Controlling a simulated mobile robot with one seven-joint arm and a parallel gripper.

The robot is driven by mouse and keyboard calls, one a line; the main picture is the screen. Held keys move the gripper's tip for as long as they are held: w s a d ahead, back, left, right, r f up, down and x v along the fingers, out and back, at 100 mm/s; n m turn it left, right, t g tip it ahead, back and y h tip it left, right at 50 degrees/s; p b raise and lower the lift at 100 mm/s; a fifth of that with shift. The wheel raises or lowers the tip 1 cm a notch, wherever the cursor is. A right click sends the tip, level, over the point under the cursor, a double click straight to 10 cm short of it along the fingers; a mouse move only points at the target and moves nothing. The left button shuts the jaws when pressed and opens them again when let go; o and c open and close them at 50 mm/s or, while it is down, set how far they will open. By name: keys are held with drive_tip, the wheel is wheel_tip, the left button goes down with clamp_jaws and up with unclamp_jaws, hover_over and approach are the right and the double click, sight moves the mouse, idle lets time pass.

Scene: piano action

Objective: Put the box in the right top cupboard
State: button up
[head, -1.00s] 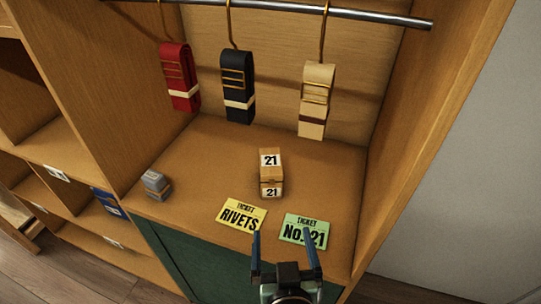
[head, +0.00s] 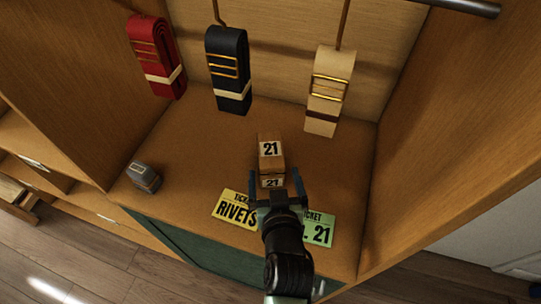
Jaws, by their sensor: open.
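The box (head: 271,149) is small, brown and cardboard-like, with white labels reading 21 on its top and front. It stands on the wooden shelf floor (head: 205,150), near the middle. My gripper (head: 275,180) is open, with its two blue fingers pointing toward the box, one on each side of its near end. I cannot tell whether the fingers touch the box. My wrist hides part of the tickets in front. No top cupboard is clearly in view.
A yellow RIVETS ticket (head: 236,208) and a green ticket (head: 318,230) lie near the front edge. A small grey block (head: 143,177) is at left. Red (head: 155,57), black (head: 228,70) and cream (head: 328,92) folded straps hang from a rail (head: 470,7).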

sight(270, 158)
drive_tip(key=shift+p+x, duration=0.6)
drive_tip(key=shift+x, duration=3.15)
drive_tip(key=shift+a+r, duration=0.1)
drive_tip(key=shift+a, duration=0.05)
drive_tip(key=shift+c, duration=0.3)
clamp_jaws()
drive_tip(key=shift+r, duration=0.1)
